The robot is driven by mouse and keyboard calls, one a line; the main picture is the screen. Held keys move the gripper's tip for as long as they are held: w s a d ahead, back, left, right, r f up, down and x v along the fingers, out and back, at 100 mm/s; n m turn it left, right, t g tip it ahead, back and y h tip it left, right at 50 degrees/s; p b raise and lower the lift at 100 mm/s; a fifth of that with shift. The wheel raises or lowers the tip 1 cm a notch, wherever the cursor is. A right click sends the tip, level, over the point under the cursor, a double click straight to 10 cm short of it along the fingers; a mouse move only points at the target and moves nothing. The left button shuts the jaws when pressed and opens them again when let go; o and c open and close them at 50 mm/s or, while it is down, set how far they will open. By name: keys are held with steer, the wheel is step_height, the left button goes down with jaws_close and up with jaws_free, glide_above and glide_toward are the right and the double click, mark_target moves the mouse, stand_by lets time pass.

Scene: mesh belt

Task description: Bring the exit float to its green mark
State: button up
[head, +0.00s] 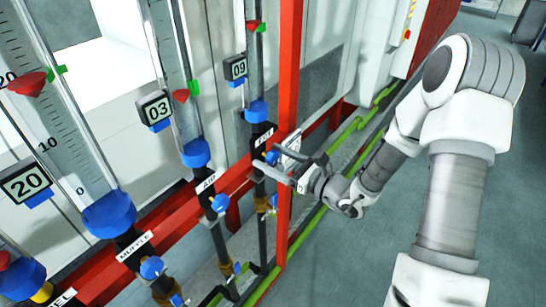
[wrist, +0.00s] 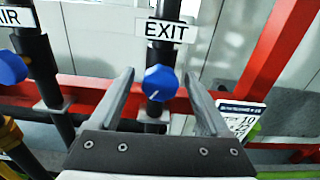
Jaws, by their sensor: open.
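The exit float (head: 253,26) is a small red cone in the rightmost glass tube, whose display (head: 235,68) reads 09. The green mark (head: 261,27) sits on that tube at about the float's height; the exact offset is too small to tell. Below is the EXIT label (wrist: 167,31) and under it the blue exit knob (wrist: 160,83) with a white pointer line. My gripper (wrist: 159,75) is open, with one finger on each side of the knob and visible gaps between. In the head view my gripper (head: 277,168) partly covers the knob.
The AIR tube's knob (head: 219,203) and the MUFFLE knob (head: 151,267) are to the left. A red upright post (head: 288,70) stands close to my gripper. A white printed card (wrist: 242,120) hangs right of my fingers. Open floor (head: 345,260) lies to the right.

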jaws_close()
steer(key=shift+r+m+p, duration=0.15)
steer(key=shift+m+p, duration=0.55)
steer(key=shift+m, duration=0.8)
jaws_free()
steer(key=b+v, duration=0.3)
steer(key=v, duration=1.4)
steer(key=shift+s+d, duration=0.2)
